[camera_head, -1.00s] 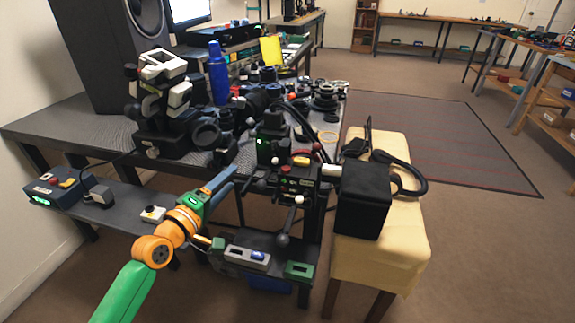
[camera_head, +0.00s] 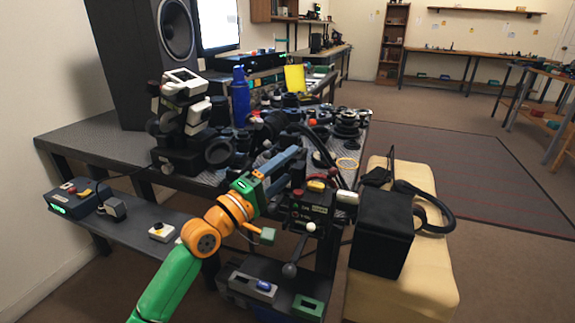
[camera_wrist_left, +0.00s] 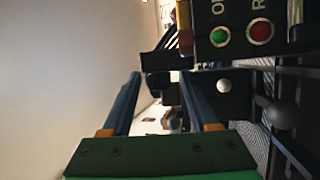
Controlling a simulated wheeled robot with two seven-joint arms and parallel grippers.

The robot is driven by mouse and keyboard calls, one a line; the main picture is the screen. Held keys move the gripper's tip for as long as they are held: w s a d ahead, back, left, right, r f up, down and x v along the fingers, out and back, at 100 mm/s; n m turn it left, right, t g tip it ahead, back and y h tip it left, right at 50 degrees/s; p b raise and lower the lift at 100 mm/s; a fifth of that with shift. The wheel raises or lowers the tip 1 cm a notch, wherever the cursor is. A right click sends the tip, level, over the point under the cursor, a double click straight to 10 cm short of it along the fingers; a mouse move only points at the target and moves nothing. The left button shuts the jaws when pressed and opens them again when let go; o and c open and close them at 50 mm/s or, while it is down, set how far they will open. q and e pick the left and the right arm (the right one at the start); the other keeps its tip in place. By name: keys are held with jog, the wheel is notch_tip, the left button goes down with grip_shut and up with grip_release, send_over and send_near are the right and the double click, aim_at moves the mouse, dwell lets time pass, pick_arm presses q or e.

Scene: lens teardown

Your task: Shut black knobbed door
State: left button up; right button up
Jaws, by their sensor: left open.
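A small white knob (camera_head: 311,227) shows in front of the dark stand under the bench's right end. In the left wrist view the white knob (camera_wrist_left: 223,86) sits against a dark surface that may be the black door. I cannot tell the door's edges or how far it stands open. My left gripper (camera_head: 290,158) is open and empty, its blue fingers above and left of the knob in the head view. In the left wrist view the gripper (camera_wrist_left: 163,85) has its fingers apart, left of the knob. My right gripper is out of view.
A black control box (camera_head: 308,212) with buttons is close beside the left gripper. A lever with a grey ball (camera_head: 290,270) stands below. A black cube (camera_head: 383,232) and headphones rest on the yellow bench (camera_head: 430,285). Lens parts crowd the worktop. Carpet at right is clear.

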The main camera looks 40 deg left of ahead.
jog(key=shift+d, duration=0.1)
pick_arm(q)
grip_shut()
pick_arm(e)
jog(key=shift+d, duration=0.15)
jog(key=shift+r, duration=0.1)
